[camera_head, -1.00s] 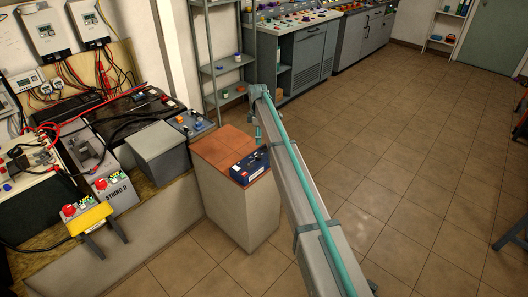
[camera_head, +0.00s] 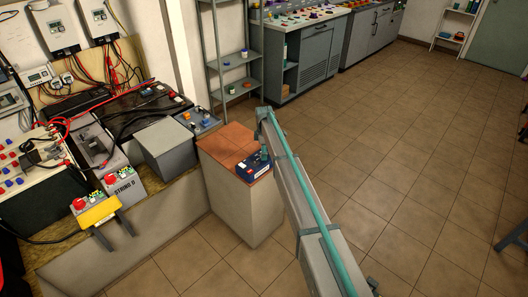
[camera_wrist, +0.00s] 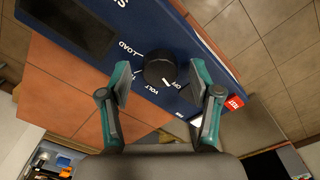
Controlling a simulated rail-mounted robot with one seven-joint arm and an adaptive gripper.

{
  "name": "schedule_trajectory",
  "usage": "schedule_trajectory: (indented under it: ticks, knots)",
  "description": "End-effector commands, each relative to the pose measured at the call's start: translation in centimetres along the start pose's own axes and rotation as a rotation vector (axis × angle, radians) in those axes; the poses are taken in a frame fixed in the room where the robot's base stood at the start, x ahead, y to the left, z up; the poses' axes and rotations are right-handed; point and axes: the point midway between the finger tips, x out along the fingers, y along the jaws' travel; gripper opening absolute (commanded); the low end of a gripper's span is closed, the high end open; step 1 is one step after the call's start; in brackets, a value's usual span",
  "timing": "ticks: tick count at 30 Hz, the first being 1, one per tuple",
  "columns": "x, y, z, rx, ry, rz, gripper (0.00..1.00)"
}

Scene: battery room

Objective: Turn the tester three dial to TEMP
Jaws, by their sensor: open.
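The blue tester (camera_head: 252,167) lies on a brown-topped pedestal, under the end of my arm. In the wrist view its blue face (camera_wrist: 185,32) fills the upper middle, with a dark display (camera_wrist: 67,22) at upper left. Its round black dial (camera_wrist: 159,68) has a pale mark near its lower edge. The labels LOAD and VOLT show left of and below the dial; another label to its right is partly covered by a finger. I cannot read TEMP. My gripper (camera_wrist: 161,77) is open, one teal finger on each side of the dial, with gaps visible.
The pedestal's brown top (camera_head: 222,139) has clear room behind the tester. A grey box (camera_head: 167,150) and a cluttered battery bench stand to the left. A metal shelf (camera_head: 233,60) stands behind. The tiled floor at right is open.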

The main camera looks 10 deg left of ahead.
Motion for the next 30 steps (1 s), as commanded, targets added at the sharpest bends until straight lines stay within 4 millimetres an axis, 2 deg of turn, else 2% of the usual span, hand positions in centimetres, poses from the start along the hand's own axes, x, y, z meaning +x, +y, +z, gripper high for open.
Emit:
schedule_trajectory:
  ticks: [9, 18, 20, 30]
  knots:
    - [0.25, -0.02, 0.0, 0.0, 0.0, 0.0, 0.62]
    - [0.22, -0.02, 0.0, 0.0, 0.0, 0.0, 0.12]
    - [0.22, -0.01, 0.0, 0.0, 0.0, 0.0, 0.03]
    - [0.32, -0.01, 0.0, 0.046, 0.0, 0.0, 0.03]
